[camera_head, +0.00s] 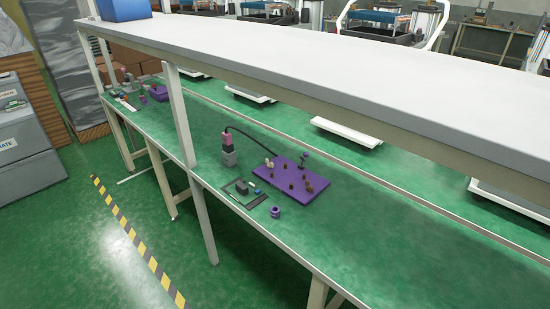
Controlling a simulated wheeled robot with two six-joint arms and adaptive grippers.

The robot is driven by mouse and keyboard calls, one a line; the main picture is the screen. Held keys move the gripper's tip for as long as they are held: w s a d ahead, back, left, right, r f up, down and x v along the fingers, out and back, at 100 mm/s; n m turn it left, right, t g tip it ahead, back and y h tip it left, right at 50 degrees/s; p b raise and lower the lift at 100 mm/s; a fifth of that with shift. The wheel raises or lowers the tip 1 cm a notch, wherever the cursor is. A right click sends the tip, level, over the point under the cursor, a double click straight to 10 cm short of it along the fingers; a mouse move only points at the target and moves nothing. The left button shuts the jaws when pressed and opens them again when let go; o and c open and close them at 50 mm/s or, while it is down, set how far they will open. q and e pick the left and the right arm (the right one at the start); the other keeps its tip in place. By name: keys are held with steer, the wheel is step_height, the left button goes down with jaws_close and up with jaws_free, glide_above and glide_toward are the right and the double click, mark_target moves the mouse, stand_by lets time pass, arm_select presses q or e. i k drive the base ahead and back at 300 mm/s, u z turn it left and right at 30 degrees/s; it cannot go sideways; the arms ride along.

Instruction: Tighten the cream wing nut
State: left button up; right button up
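A purple board (276,196) lies on the green bench top. Several small brown and dark pieces stand on it. A small cream piece (267,162) stands near the board's far left edge; it looks like the cream wing nut, but it is too small to make out its wings or how tightly it sits. A taller dark piece with a purple top (305,154) stands at the board's far side. Neither of my grippers is in view.
A grey and pink device (229,150) with a black cable stands left of the board. A dark tray (244,193) with small parts and a purple ring-like part (275,212) lie in front. A white shelf (300,50) overhangs the bench, with a post (182,115) at left. The bench right is clear.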

mark_target(270, 165)
steer(key=u, duration=1.3)
steer(key=i, duration=1.95)
steer(key=z, duration=1.55)
